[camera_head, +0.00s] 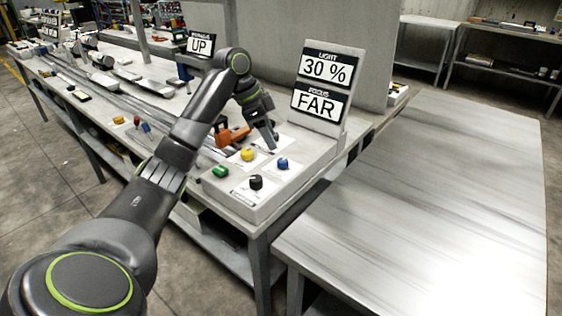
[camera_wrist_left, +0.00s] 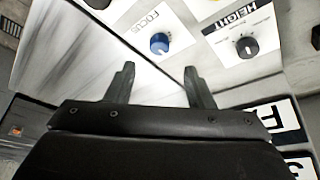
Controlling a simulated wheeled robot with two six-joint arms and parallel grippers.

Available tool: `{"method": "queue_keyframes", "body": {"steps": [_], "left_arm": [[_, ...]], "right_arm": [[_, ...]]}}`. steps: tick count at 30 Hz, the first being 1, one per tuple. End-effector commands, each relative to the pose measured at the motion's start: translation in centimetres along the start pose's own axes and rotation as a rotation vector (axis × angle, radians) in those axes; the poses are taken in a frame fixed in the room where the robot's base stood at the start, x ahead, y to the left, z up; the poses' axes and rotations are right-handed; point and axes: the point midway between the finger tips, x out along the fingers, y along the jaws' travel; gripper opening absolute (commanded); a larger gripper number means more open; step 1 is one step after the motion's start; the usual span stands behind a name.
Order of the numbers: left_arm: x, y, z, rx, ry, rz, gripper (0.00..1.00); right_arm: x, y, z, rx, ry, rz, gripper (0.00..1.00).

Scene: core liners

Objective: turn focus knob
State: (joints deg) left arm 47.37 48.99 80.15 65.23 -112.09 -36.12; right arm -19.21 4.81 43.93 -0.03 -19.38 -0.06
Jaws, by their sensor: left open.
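The focus knob is a small blue knob (camera_head: 283,163) on a white panel. In the left wrist view the blue knob (camera_wrist_left: 159,43) sits beside the printed word FOCUS. My left gripper (camera_head: 273,147) is above the panel, beyond the blue knob. In the left wrist view its two fingers (camera_wrist_left: 159,70) are spread and empty, and the blue knob appears in the gap between their tips, apart from both. A sign (camera_head: 317,104) behind the panel reads FOCUS FAR, under LIGHT 30 %. My right gripper is not in view.
Near the blue knob are a yellow knob (camera_head: 248,154), a black knob (camera_head: 256,183) and a green knob (camera_head: 220,172). The left wrist view also shows a black HEIGHT knob (camera_wrist_left: 246,46). An orange object (camera_head: 232,135) lies behind. A bare table (camera_head: 440,200) stands at right.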

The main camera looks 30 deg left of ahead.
Motion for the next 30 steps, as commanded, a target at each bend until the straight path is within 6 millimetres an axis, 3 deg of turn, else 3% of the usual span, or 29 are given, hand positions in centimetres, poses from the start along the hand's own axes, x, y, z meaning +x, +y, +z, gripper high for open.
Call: {"method": "queue_keyframes", "body": {"steps": [6, 12, 25, 30], "left_arm": [[4.6, 0.1, 0.0, -0.001, -0.001, 0.003, 0.48], [7.3, 0.0, 0.0, -0.001, 0.0, 0.001, 0.48], [8.1, 0.0, 0.0, 0.0, -0.001, -0.001, 0.48], [8.1, 0.0, 0.0, 0.0, -0.001, -0.001, 0.26]], "right_arm": [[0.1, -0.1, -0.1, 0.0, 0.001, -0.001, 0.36], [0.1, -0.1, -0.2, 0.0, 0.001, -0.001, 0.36], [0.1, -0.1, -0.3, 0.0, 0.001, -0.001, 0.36], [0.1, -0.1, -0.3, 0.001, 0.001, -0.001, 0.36]]}}
